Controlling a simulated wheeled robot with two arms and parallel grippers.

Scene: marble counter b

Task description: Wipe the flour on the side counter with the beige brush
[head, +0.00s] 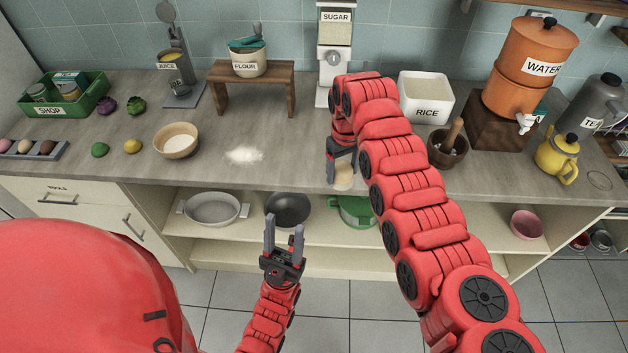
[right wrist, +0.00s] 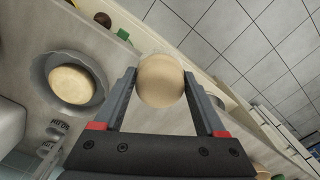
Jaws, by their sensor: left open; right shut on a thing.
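A white patch of flour (head: 244,155) lies on the grey side counter (head: 285,168), right of the beige bowl. My right gripper (head: 342,170) is at the counter's front edge, right of the flour and apart from it. It is shut on a rounded beige thing, which I take as the beige brush (head: 344,179). In the right wrist view the brush (right wrist: 161,80) sits between the two fingers; whether it touches the counter I cannot tell. My left gripper (head: 284,236) is open and empty, below the counter in front of the shelf.
A beige bowl (head: 176,140) stands left of the flour. Behind are a wooden stand (head: 252,77) with the flour pot (head: 248,63) and the sugar dispenser (head: 334,58). The rice box (head: 426,97) and dark mortar (head: 447,148) stand right of my right arm. Pans lie on the shelf below.

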